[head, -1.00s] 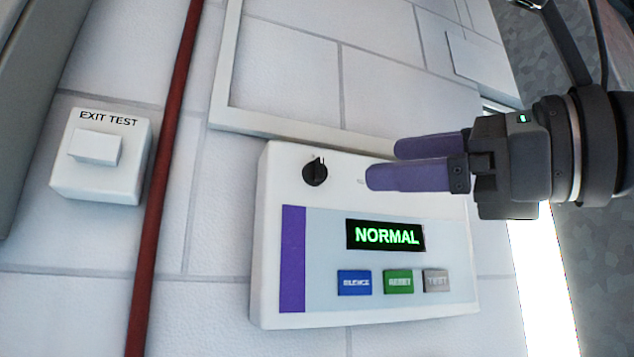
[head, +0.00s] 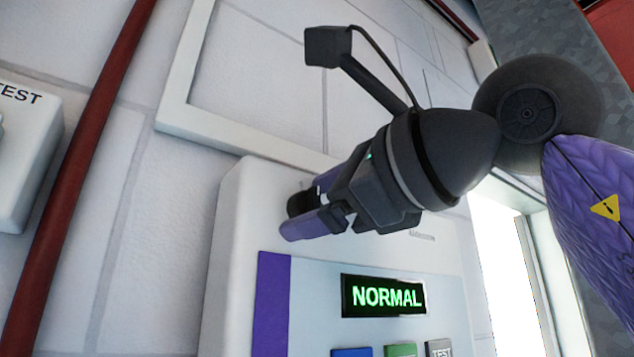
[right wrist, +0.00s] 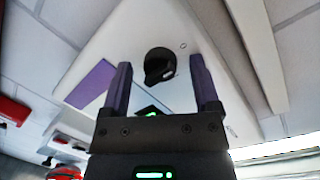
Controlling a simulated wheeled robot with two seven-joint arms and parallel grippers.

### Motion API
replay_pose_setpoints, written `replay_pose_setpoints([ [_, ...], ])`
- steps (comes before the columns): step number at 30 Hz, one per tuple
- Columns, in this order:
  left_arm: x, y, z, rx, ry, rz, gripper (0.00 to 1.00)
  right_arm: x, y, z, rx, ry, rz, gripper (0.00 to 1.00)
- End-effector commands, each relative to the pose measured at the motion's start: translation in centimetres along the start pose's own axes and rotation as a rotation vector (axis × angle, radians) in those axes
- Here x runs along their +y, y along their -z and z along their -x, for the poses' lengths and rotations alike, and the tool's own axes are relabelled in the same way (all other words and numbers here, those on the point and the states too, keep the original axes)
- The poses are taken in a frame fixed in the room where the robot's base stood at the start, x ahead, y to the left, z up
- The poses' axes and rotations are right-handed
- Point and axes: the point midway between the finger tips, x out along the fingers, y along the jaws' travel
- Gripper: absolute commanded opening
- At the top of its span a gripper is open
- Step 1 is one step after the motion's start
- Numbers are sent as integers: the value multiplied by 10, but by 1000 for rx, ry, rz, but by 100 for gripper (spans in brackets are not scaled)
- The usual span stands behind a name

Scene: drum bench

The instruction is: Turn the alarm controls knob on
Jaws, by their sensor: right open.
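The white alarm control panel (head: 232,235) is fixed to the wall and carries a lit green NORMAL display (head: 383,297). Its black knob (head: 297,204) is at the upper left of the panel, partly hidden by my right gripper's fingers. In the right wrist view the knob (right wrist: 160,66) shows between and slightly beyond the two purple fingertips. My right gripper (head: 305,207) is open, with one finger on each side of the knob and a gap to each. I cannot tell whether the fingertips reach its depth. My left gripper is not in view.
A white EXIT TEST box (head: 28,150) and a red pipe (head: 80,170) are on the wall to the left. Blue (head: 352,352), green (head: 400,350) and grey TEST (head: 440,348) buttons sit below the display. A pale raised frame (head: 190,90) runs above the panel.

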Motion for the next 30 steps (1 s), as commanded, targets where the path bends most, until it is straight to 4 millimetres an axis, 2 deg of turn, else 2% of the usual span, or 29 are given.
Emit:
replay_pose_setpoints([
  [7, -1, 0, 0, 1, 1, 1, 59, 1, 0, -2, -1, 0, 0, 80],
  [18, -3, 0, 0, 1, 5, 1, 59, 1, 0, -1, -1, -1, 0, 2],
  [30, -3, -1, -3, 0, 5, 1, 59, 1, 1, -1, -5, 6, -60, 0],
])
